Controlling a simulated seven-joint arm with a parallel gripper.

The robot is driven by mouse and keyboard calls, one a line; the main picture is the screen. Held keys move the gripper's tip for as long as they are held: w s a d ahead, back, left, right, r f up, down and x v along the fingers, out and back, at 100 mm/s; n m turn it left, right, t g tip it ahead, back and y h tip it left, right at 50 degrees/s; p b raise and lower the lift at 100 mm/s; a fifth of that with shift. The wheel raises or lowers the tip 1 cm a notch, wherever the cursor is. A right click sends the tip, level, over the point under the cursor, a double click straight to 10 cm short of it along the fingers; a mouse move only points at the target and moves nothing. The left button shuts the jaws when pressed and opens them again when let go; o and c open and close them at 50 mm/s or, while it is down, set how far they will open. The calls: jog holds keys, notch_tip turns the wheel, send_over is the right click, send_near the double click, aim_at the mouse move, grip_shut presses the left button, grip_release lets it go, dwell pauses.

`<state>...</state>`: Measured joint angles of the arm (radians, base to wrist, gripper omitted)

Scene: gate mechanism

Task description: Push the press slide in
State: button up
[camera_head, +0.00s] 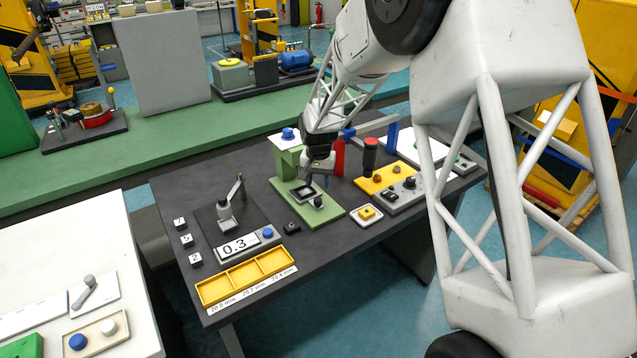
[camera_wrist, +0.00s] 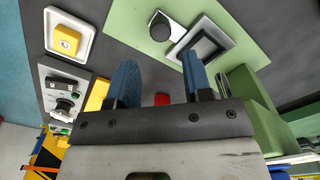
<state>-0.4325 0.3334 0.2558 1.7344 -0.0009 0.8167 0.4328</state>
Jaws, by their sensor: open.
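The press has a light green base plate (camera_head: 330,213), a green column (camera_head: 286,163) and a blue knob (camera_head: 288,134) on its white top. In the wrist view the frame (camera_wrist: 207,47) lies by the right finger, and the black knob (camera_wrist: 160,27) stands beyond the fingertips. My gripper (camera_head: 319,177) is open and empty, above the press beside the slide; its two blue fingers (camera_wrist: 158,72) are spread. Whether a finger touches the slide cannot be told.
A yellow button box (camera_head: 366,214) and a grey control panel (camera_head: 404,193) stand right of the press. A gauge display (camera_head: 238,246) and yellow tray (camera_head: 246,276) lie front left.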

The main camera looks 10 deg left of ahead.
jog(key=shift+w+d, duration=0.2)
jog(key=shift+d, duration=0.1)
jog(key=c, duration=0.5)
jog(key=w+d+n+t, duration=0.2)
jog(key=w+d+r+n+t, duration=0.1)
jog(key=w+d+t, duration=0.1)
jog(key=w+d+n+t, duration=0.1)
jog(key=d+n, duration=0.1)
jog(key=d, duration=0.1)
jog(key=shift+w+d+r+n+t+h, duration=0.1)
jog(key=shift+w+r+n+t+h, duration=0.1)
jog(key=shift+w+n+t+h, duration=0.15)
grip_shut()
jog(key=s+d+n+g+y, duration=0.3)
jog(key=s+n+y, duration=0.5)
jog(key=s+n, duration=0.5)
jog(key=n, duration=0.5)
jog(key=shift+s+f+g, duration=0.25)
jog(key=shift+s+g, duration=0.05)
jog(key=shift+g, duration=0.05)
